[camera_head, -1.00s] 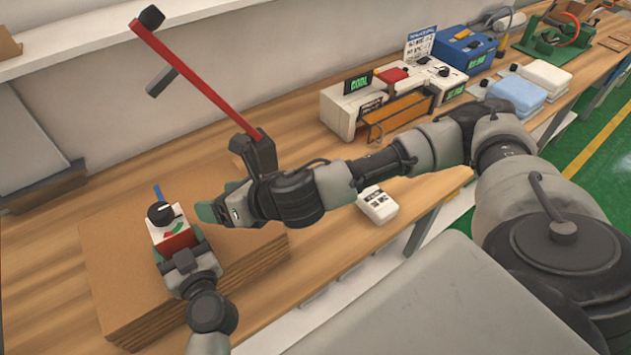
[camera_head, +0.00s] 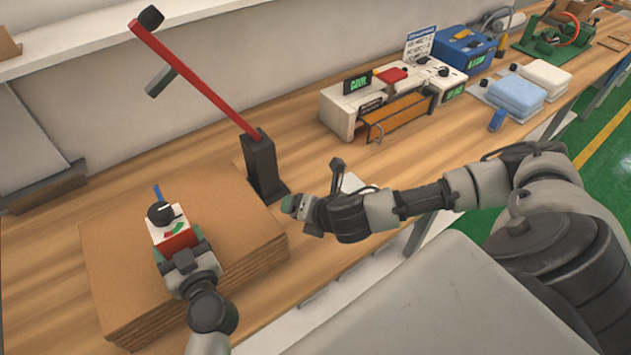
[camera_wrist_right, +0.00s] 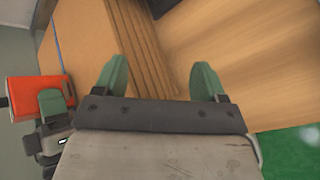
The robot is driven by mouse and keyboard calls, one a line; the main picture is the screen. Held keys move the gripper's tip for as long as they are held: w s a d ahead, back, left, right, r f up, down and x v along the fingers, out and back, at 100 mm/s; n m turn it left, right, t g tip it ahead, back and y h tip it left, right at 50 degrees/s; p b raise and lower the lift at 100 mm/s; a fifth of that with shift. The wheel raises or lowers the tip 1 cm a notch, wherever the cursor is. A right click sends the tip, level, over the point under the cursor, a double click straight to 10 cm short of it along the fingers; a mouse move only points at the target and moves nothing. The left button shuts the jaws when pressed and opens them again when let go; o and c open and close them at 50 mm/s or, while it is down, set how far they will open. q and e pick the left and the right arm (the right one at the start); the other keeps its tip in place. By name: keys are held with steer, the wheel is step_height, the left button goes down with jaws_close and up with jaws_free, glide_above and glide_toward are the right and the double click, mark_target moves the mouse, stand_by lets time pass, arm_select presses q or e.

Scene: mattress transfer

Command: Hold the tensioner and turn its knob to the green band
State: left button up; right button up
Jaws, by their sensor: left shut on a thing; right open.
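The tensioner (camera_head: 172,233) is a small red and white box with a black knob (camera_head: 161,214) on its top face. A red and green dial mark shows beside the knob, and a blue strip rises behind it. My left gripper (camera_head: 180,250) is shut on the red body, over the cardboard stack. My right gripper (camera_head: 298,206) is open and empty, right of the stack and well apart from the tensioner. In the right wrist view its green fingers (camera_wrist_right: 158,82) are spread, and the tensioner's red side (camera_wrist_right: 35,88) shows at the left. The knob's exact setting is too small to read.
The cardboard stack (camera_head: 205,195) lies on the wooden bench. A black post (camera_head: 262,165) with a red arm stands behind it. A white device (camera_head: 350,185) is partly hidden behind my right wrist. Boxed instruments (camera_head: 400,100) and folded cloths (camera_head: 518,95) stand farther right.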

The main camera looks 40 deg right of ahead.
steer(key=d, duration=0.1)
steer(key=s+d+f+m+h, duration=0.1)
steer(key=shift+s+d+f+m, duration=0.1)
steer(key=shift+d+f+m, duration=0.2)
steer(key=shift+d, duration=0.05)
stand_by(0.4)
steer(key=n+g, duration=0.5)
steer(key=g, duration=0.5)
glide_toward(158, 209)
steer(key=shift+h, duration=0.3)
steer(key=f, duration=0.9)
steer(key=shift+a+f, duration=0.25)
steer(key=shift+f, duration=0.15)
